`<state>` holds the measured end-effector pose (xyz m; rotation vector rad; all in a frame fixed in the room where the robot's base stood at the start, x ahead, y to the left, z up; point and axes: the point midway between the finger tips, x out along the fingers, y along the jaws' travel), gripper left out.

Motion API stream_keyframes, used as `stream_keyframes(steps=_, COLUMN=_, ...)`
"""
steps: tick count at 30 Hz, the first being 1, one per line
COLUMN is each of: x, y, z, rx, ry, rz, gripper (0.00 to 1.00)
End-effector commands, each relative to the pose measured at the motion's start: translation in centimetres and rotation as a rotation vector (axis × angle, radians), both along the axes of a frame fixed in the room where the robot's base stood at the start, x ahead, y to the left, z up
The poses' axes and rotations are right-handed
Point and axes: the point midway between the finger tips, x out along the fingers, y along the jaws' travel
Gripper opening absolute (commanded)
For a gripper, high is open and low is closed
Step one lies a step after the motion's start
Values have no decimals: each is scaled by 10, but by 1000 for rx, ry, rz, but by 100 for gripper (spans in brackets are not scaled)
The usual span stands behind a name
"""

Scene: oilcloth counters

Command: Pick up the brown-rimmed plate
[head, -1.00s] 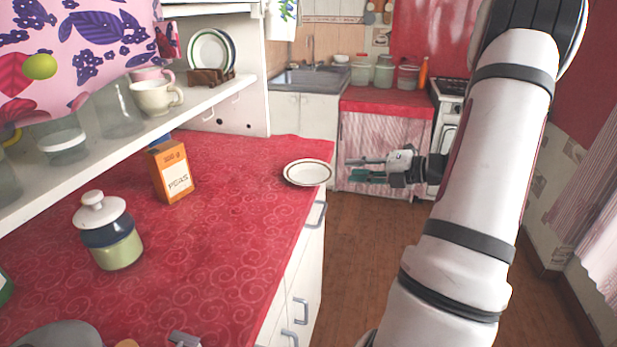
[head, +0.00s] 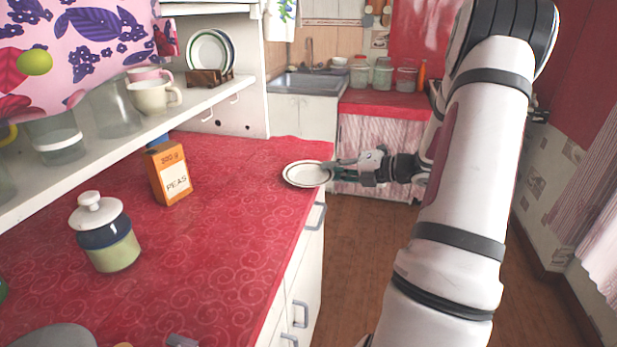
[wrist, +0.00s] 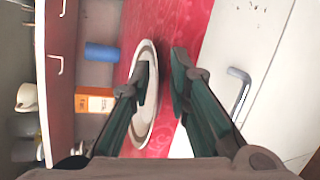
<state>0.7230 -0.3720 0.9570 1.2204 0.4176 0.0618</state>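The white plate (head: 301,174) with a brown line at its rim lies flat on the red counter, near its right edge. My gripper (head: 330,167) reaches in from the right, its fingertips at the plate's right rim. In the wrist view, the gripper (wrist: 161,80) is open. One finger overlaps the inside of the plate (wrist: 139,120) and the other is just outside its rim, so the near rim lies between them in the picture. I cannot tell whether either finger touches the plate.
An orange peas box (head: 168,174) and a lidded jar (head: 105,235) stand on the red counter (head: 215,250), left of the plate. A shelf (head: 150,130) with cups overhangs the counter's left side. Drawer handles (head: 316,216) stick out below the counter's edge.

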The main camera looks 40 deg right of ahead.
Motion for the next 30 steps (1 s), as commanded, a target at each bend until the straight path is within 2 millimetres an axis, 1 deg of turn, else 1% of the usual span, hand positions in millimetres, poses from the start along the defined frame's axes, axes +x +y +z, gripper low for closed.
stream_keyframes(steps=14, x=0, y=0, z=2, rx=-1, ry=-1, rz=1, gripper=0)
stream_keyframes(steps=17, x=0, y=0, z=9, rx=-2, ry=-2, rz=1, gripper=0)
stream_keyframes(steps=23, x=0, y=0, z=39, rx=-4, ry=-2, rz=3, gripper=0)
stream_keyframes(steps=30, x=-53, y=-20, z=41, rx=0, ry=1, rz=-5, gripper=0)
